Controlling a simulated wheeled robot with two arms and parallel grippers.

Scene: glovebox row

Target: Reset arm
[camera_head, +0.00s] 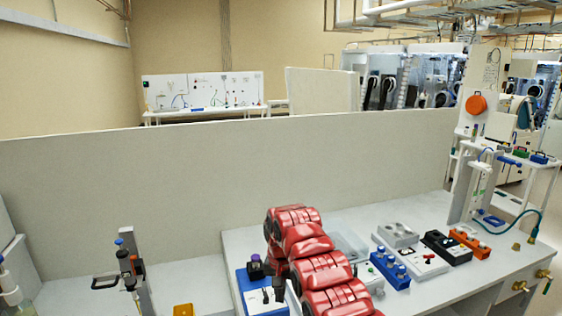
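My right arm is a red segmented arm that rises from the bottom edge and bends over the white bench (455,285). My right gripper (279,288) is a small dark shape below the arm's bend, close to a blue box (262,302) with a dark knob on top. The arm partly hides the gripper, and its fingers are too small to tell apart. I cannot tell whether it touches the box. My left gripper is not in view.
Right of the arm are a clear tray (347,243), a blue block with several caps (390,270), a grey block (398,235), a black block (446,247) and an orange block (470,242). A grey partition (200,180) stands behind. A dark stand (127,262) is at left.

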